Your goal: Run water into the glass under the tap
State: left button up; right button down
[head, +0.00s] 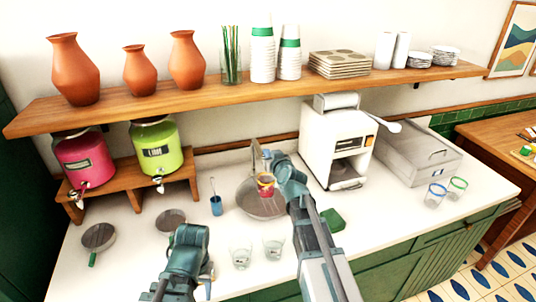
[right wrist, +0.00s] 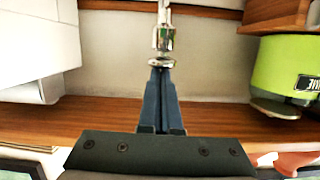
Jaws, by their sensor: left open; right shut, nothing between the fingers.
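The tap (head: 256,158) stands at the back of the round sink basin (head: 256,208). A red and yellow patterned cup (head: 265,186) stands upright under it in the basin; no water stream can be made out. My right gripper (head: 272,160) is shut and empty beside the tap's top. In the right wrist view its closed fingertips (right wrist: 162,66) are at a chrome part of the tap (right wrist: 163,38); whether they touch cannot be told. My left gripper (head: 190,236) is open and empty above the front counter, left of the basin.
Two clear glasses (head: 241,257) (head: 274,247) stand in front of the basin. A blue cup (head: 216,205) with a utensil stands left of it. A white coffee machine (head: 336,145) and grey bin (head: 418,155) stand right. Drink dispensers (head: 160,150) stand left; a loaded shelf (head: 215,98) hangs above.

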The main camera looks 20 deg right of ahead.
notch_tip(320, 180, up, 5)
jog(key=p, duration=0.5)
jog(key=f+p+v, duration=0.1)
jog(key=v, duration=0.8)
jog(key=shift+s+r, duration=0.15)
jog(key=shift+s, duration=0.35)
jog(key=shift+d, duration=0.15)
